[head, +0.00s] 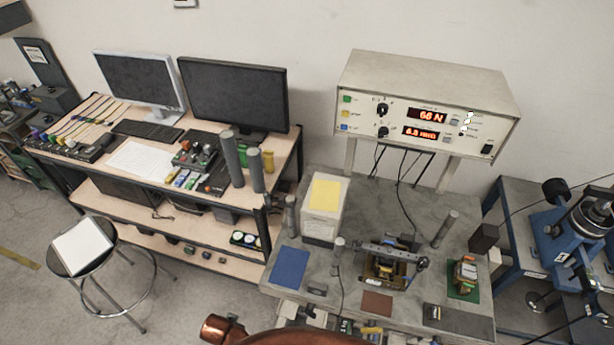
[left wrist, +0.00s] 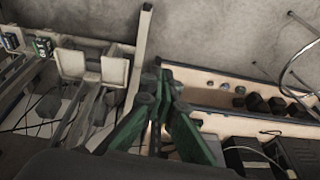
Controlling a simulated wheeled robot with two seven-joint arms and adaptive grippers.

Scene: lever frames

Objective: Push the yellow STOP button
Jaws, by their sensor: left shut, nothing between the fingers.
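A beige control box (head: 430,88) stands on legs at the back of the grey bench in the head view. On the left of its front panel is a column of small buttons: green (head: 347,99) on top, yellow (head: 346,113) in the middle, blue (head: 344,127) below. The lettering beside them is too small to read. My left gripper (left wrist: 163,78) shows in the left wrist view with its green fingers shut and empty. The button is not visible in that view. I cannot make out the left gripper in the head view. My right gripper is in neither view.
The grey bench (head: 345,262) carries a white box with a yellow top (head: 325,194), upright posts and a clamp device (head: 385,265). A desk with two monitors (head: 235,95) stands left, with a stool (head: 83,246) before it. Blue machinery (head: 575,235) is at right.

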